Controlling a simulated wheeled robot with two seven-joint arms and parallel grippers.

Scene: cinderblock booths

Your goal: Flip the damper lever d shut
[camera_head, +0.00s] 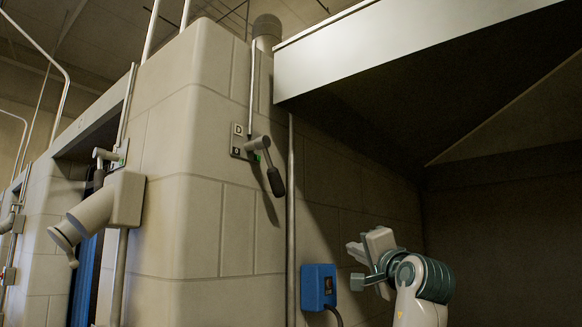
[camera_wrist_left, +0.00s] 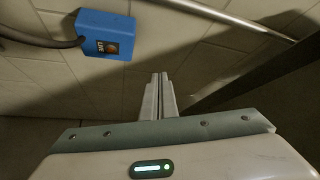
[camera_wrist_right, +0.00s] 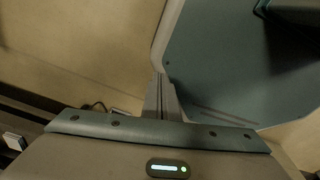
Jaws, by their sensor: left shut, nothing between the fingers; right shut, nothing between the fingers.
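The damper lever d (camera_head: 274,176) is on the cinderblock pier in the head view. Its grey arm and dark grip hang down and slightly right from a small plate (camera_head: 236,143) marked D, with a second mark below. A vertical rod rises from the lever's mount. My left gripper (camera_head: 353,253) is below and to the right of the lever, well apart from it. Its fingers also show pressed together in the left wrist view (camera_wrist_left: 158,78), with nothing between them. My right gripper (camera_wrist_right: 160,80) is shut and empty in the right wrist view, and the lever does not show there.
A blue box (camera_head: 318,287) with a cable is on the wall left of my left gripper; it also shows in the left wrist view (camera_wrist_left: 104,34). A vertical pipe (camera_head: 291,225) runs between lever and box. A hood (camera_head: 400,45) overhangs at right. Another lever and a beige fixture (camera_head: 95,211) are at left.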

